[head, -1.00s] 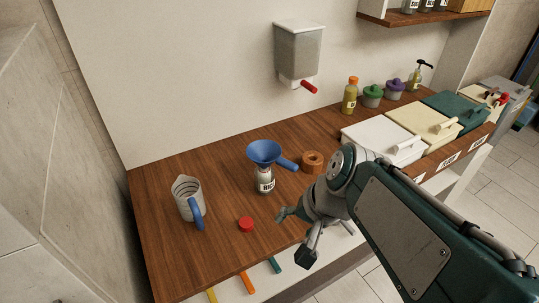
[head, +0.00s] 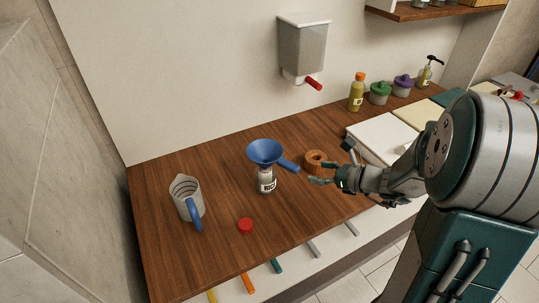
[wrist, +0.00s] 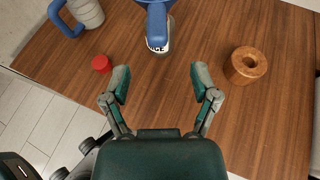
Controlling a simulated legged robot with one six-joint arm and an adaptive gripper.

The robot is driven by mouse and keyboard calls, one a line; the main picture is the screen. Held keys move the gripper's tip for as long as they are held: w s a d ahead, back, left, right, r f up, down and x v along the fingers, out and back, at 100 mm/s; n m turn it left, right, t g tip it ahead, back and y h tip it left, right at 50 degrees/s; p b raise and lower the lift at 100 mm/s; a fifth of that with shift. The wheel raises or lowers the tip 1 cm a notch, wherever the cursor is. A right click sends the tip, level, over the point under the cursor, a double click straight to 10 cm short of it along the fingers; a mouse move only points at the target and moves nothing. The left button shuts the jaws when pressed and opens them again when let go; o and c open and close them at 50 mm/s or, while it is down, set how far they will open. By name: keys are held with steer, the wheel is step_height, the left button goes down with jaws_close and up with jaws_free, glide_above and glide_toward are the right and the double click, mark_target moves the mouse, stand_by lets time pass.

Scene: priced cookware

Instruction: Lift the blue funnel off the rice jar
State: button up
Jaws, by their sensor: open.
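The blue funnel (head: 266,152) sits in the mouth of the rice jar (head: 267,181), its handle pointing right toward my arm. The jar stands upright on the wooden counter, its label partly readable. My gripper (head: 329,172) is open and empty, to the right of the funnel handle and apart from it. In the wrist view, my gripper (wrist: 160,82) has its fingers spread, with the funnel handle (wrist: 157,25) ahead between them and the jar (wrist: 168,38) partly hidden beneath it.
A wooden ring (head: 314,160) is close beside my gripper. A red lid (head: 246,225) lies in front of the jar, and a measuring jug (head: 187,199) stands to the left. A wall dispenser (head: 303,47) hangs behind. White bins line the right.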

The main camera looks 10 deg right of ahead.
mark_target(297, 167)
steer(key=x, duration=0.4)
steer(key=shift+a, duration=0.3)
steer(key=shift+r+x, duration=0.1)
steer(key=shift+x, duration=1.2)
steer(key=shift+r+x, duration=0.15)
steer(key=shift+x, duration=1.15)
jaws_close()
